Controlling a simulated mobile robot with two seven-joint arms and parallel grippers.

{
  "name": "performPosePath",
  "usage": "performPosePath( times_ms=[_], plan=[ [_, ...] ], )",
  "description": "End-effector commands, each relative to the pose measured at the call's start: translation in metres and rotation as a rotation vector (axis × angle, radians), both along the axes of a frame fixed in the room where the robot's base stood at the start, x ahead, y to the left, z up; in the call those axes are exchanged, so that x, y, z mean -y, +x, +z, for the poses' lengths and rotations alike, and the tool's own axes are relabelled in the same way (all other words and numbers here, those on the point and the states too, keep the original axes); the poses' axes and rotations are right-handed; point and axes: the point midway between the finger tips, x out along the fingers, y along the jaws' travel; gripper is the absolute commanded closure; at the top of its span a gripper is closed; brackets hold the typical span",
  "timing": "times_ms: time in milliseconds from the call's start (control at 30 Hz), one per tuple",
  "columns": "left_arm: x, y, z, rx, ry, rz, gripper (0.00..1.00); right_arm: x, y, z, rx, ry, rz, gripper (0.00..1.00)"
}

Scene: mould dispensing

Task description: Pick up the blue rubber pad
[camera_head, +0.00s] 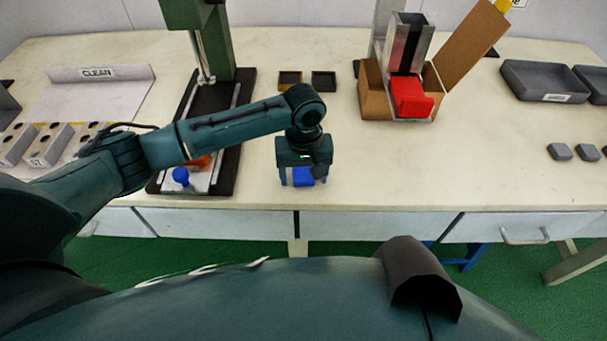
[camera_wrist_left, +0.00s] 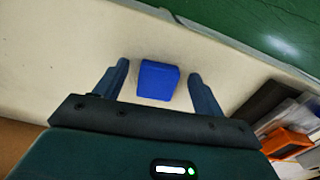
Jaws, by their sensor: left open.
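The blue rubber pad (camera_head: 303,177) lies on the table near its front edge, partly hidden by my left gripper in the head view. In the left wrist view the blue pad (camera_wrist_left: 158,80) is a small block between the two fingers, with gaps on both sides. My left gripper (camera_head: 303,184) is open over the pad, pointing down. The left wrist view shows its fingertips (camera_wrist_left: 160,70) on either side of the pad. I cannot tell how far above the table they are. My right gripper is not in view.
A green press (camera_head: 215,45) on a black base stands to the left, with an orange part (camera_wrist_left: 285,143) and a blue knob (camera_head: 181,176). A cardboard box (camera_head: 372,90) holding a red piece (camera_head: 410,98) stands behind right. Grey trays (camera_head: 545,82) are far right.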

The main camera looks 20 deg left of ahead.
Motion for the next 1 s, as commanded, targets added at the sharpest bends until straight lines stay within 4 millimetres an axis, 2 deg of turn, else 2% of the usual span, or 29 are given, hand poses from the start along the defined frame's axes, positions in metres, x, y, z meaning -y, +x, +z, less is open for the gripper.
performPosePath(
  times_ms=[267,833,1000],
  plan=[
    [0.0003,-0.0002,-0.0029,0.000,0.000,-0.001,0.31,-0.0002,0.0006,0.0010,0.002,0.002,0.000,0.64],
    [0.0004,-0.0002,-0.0026,0.000,0.000,-0.001,0.78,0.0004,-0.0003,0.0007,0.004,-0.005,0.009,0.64],
    [0.0004,0.0000,-0.0024,0.000,-0.001,-0.001,0.79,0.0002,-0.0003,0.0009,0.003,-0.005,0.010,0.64]
  ],
)
